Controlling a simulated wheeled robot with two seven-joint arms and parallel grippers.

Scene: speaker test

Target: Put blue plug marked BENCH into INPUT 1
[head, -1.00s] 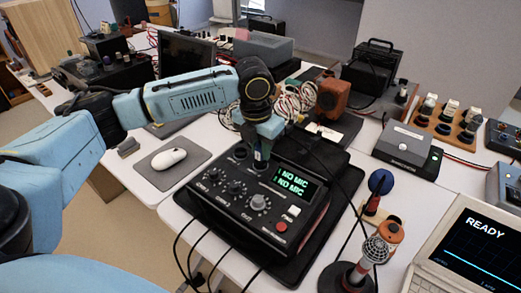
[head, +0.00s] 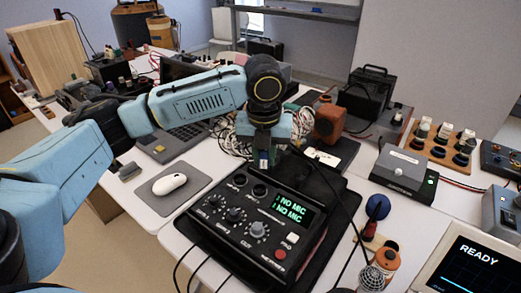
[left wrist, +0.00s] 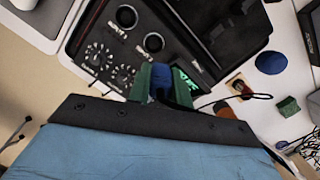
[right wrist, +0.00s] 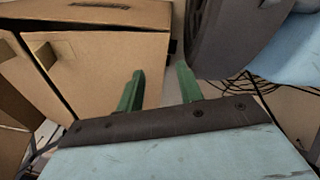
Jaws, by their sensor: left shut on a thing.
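My left gripper (head: 264,160) is shut on a blue plug (left wrist: 162,84), seen between its green fingers in the left wrist view. Any marking on the plug is unreadable. In the head view the gripper is over the back edge of the black mixer box (head: 225,222), apart from its two round input sockets. The display (head: 291,208) shows NO MIC on two lines. My right gripper (right wrist: 160,92) is open and empty in its wrist view.
A microphone (head: 372,278) and a blue round-topped thing (head: 378,207) stand right of the mixer. A mouse (head: 169,184) on a grey pad lies left. A grey box (head: 405,170) and a READY screen (head: 485,262) are further right. Cardboard boxes (right wrist: 100,60) face my right gripper.

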